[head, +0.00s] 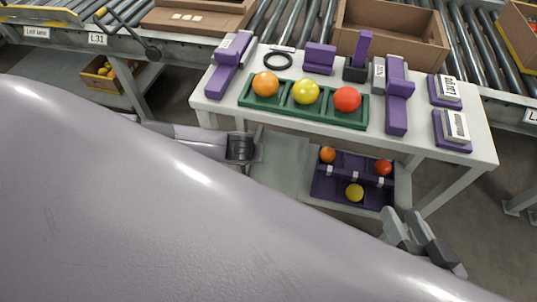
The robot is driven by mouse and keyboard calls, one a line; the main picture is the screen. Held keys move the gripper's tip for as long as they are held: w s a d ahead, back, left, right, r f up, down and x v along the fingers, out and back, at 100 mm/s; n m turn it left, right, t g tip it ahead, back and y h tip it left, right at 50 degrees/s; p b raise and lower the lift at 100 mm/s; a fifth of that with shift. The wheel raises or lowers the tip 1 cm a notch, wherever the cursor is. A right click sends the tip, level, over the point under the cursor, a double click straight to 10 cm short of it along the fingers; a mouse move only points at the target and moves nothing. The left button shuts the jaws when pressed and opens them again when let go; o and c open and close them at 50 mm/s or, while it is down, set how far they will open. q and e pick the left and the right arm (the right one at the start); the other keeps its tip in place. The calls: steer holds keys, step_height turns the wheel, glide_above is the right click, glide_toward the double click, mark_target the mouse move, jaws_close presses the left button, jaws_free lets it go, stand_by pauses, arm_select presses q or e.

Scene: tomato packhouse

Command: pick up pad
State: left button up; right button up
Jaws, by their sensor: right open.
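No single thing is clearly marked as the pad. Two flat purple blocks with tilted label cards lie at the table's right end: one card (448,88) reads "Large", and the other card (456,126) seems to read "Medium". A dark block with an upright purple handle (362,50) stands at the back of the table. My right gripper (402,214) is open and empty, low in front of the table, apart from these things. My left arm ends near a dark wrist joint (240,148); its fingers cannot be made out clearly.
A green tray (302,118) holds orange, yellow and red balls on the white table (230,108). Purple fixtures (397,95) (229,65) stand on either side. A purple divided tray (335,190) with balls sits below. Roller conveyors run behind with a cardboard box (390,38).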

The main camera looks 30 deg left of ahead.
arm_select(q)
steer(key=b+x, duration=0.3)
steer(key=x, duration=0.3)
steer(key=shift+w+f+b, duration=0.1)
steer(key=shift+f+b, duration=0.1)
steer(key=shift+b, duration=0.1)
arm_select(e)
steer(key=shift+s+d+n+t+h, duration=0.2)
steer(key=shift+d+n+t, duration=0.2)
steer(key=shift+d, duration=0.2)
steer(key=shift+s+d+n+t+h, duration=0.2)
steer(key=shift+d+n+t, duration=0.1)
steer(key=shift+d+t, duration=0.25)
arm_select(q)
jaws_close()
